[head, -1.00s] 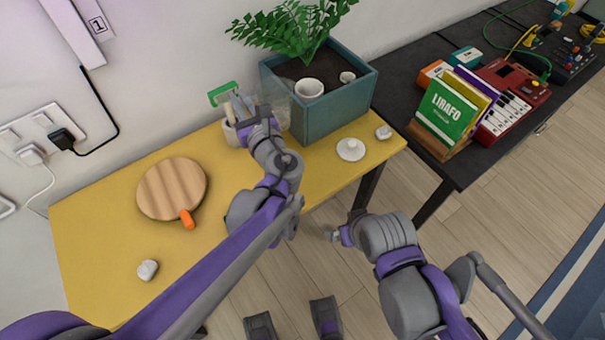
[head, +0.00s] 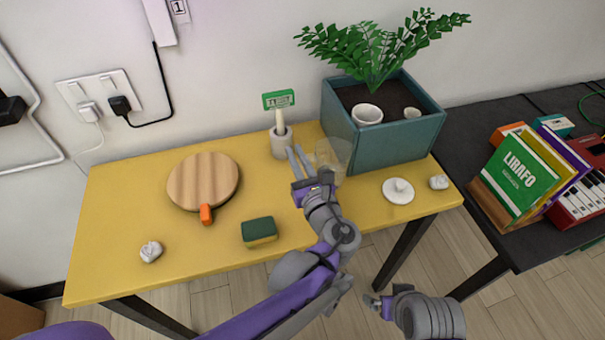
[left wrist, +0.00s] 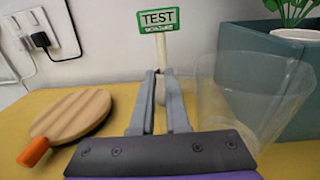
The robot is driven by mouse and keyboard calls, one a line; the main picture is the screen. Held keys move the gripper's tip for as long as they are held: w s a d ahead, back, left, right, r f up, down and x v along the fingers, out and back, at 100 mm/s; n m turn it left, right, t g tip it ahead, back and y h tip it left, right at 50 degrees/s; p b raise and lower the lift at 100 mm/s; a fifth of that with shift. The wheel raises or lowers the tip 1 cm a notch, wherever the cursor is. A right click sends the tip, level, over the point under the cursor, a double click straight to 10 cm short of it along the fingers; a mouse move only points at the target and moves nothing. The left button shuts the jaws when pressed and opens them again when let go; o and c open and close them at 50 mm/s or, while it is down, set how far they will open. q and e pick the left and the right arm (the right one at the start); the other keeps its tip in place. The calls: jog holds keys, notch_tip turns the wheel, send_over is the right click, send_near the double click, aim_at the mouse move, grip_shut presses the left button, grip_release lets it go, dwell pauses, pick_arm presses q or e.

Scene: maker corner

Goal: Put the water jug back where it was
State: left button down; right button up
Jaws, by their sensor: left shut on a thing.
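The clear, see-through water jug (head: 337,158) is by the left front of the teal planter on the yellow table. It shows large at the right of the left wrist view (left wrist: 245,95). My left gripper (head: 298,152) is just left of the jug, its two fingers close together in the left wrist view (left wrist: 161,75). It is shut on the jug, seemingly at its handle, which is too clear to make out. I cannot tell whether the jug's base touches the table. My right gripper (head: 377,303) is low, off the table's front edge; its jaws are too small to read.
A grey cup with a green sign (head: 282,143) stands just behind my left fingers. The teal planter (head: 390,143) is right of the jug. A white lid (head: 398,191), a sponge (head: 259,232), a round board (head: 202,181) and white lumps lie about.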

pick_arm(q)
jog(key=shift+f+b, duration=0.6)
jog(key=shift+f, duration=1.6)
jog(key=shift+f, duration=0.15)
jog(key=c, duration=0.9)
grip_release()
jog(key=shift+s+d+r, duration=0.15)
jog(key=shift+s+r, duration=0.05)
jog(key=shift+s, duration=0.05)
jog(key=p+v, duration=0.1)
jog(key=v, duration=1)
jog(key=shift+s+f, duration=0.1)
jog(key=shift+s, duration=0.15)
